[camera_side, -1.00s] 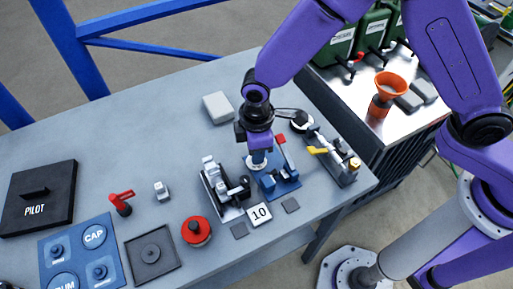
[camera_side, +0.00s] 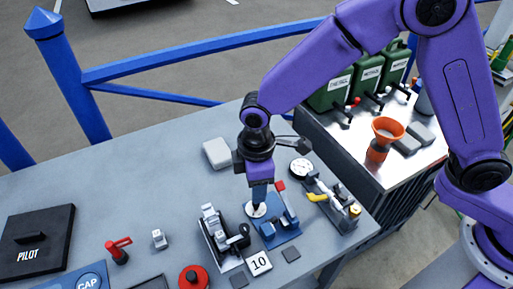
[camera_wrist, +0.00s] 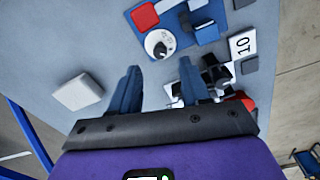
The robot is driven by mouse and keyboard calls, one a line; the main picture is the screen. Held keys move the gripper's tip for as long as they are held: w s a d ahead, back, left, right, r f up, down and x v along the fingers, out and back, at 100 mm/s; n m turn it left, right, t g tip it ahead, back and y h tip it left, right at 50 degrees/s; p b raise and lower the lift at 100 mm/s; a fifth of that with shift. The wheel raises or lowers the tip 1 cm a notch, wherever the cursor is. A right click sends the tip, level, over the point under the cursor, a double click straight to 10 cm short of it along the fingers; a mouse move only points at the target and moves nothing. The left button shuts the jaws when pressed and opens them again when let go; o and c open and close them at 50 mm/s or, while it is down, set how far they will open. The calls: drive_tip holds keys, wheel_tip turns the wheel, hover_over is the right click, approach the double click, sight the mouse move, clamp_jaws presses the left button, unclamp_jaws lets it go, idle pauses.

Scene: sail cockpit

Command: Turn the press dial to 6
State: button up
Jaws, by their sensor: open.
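The press dial is a white disc with a black knob on a blue base. It shows in the side view (camera_side: 255,210) and the wrist view (camera_wrist: 160,45). Its marks are too small to read. The blue press (camera_side: 278,228) carries the dial, a red pad (camera_side: 280,186) and blue blocks. My gripper (camera_side: 260,200) points down over the dial in the side view. In the wrist view my gripper (camera_wrist: 162,75) has its two blue fingers apart with nothing between them. The dial lies just beyond the fingertips there, and the knob looks clear of them.
A card reading 10 (camera_side: 259,263) lies in front of the press. A black and white clamp device (camera_side: 222,238) stands close on the left. A gauge fixture with a yellow lever (camera_side: 328,198) stands on the right. A pale block (camera_side: 217,153) lies behind; bench around it is clear.

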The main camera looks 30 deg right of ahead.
wheel_tip(320, 180, up, 12)
drive_tip(key=shift+s, duration=0.15)
drive_tip(key=shift+f, duration=0.1)
idle(0.5)
drive_tip(key=s+d+m, duration=0.1)
drive_tip(key=s+d, duration=0.9)
drive_tip(key=d, duration=0.4)
drive_tip(key=s+d+m, duration=0.1)
drive_tip(key=s+d, duration=0.8)
drive_tip(key=d, duration=0.5)
drive_tip(key=shift+s+d+f+y, duration=0.3)
drive_tip(key=shift+s+d+f, duration=0.1)
idle(0.6)
